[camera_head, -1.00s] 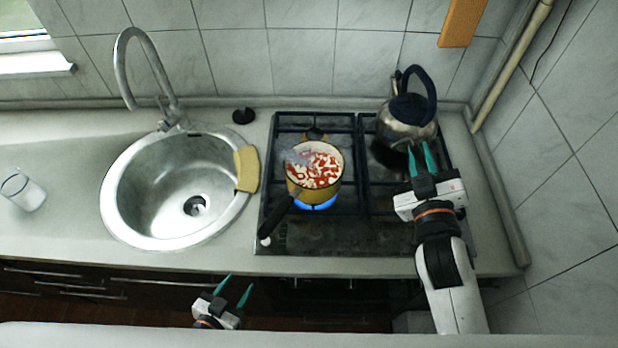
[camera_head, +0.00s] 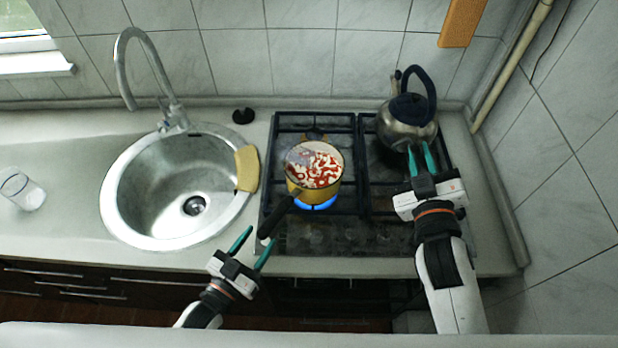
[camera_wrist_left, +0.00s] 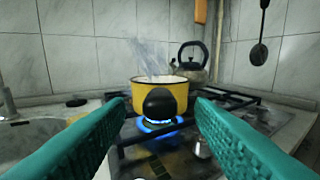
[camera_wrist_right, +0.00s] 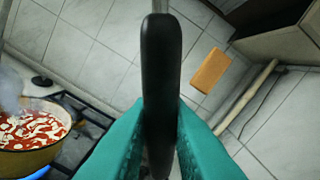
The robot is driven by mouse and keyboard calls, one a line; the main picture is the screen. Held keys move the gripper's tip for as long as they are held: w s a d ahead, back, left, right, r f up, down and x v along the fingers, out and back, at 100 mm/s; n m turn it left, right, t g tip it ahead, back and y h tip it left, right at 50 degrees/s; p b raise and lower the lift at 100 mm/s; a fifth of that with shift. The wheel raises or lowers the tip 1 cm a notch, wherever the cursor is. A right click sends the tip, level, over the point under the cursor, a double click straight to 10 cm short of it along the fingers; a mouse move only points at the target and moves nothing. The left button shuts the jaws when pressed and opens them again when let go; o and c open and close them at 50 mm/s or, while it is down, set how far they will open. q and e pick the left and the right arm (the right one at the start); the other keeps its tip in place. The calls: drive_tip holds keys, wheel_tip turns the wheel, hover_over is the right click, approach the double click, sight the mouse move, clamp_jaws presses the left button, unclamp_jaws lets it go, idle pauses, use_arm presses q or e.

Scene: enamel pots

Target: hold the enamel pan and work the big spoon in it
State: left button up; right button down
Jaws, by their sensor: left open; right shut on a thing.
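The yellow enamel pan (camera_head: 294,190) stands over a lit burner, holding red and white food. Its dark handle (camera_head: 282,212) points toward the front left. In the left wrist view the handle's round end (camera_wrist_left: 160,103) faces me between the open fingers. My left gripper (camera_head: 257,239) is open and empty, close to the handle end. My right gripper (camera_head: 421,160) is high in front of the kettle, shut on the big spoon by its black handle (camera_wrist_right: 160,70). The left wrist view shows the spoon's dark bowl (camera_wrist_left: 259,54) hanging down, clear of the pan.
A steel kettle (camera_head: 398,132) stands on the back right of the hob (camera_head: 345,238). A sink (camera_head: 120,185) with a yellow cloth (camera_head: 247,168) on its rim is left of the hob. A glass (camera_head: 22,190) stands far left. Steam rises from the pan.

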sight(281, 208)
use_arm(q)
drive_tip(key=shift+x, duration=3)
clamp_jaws()
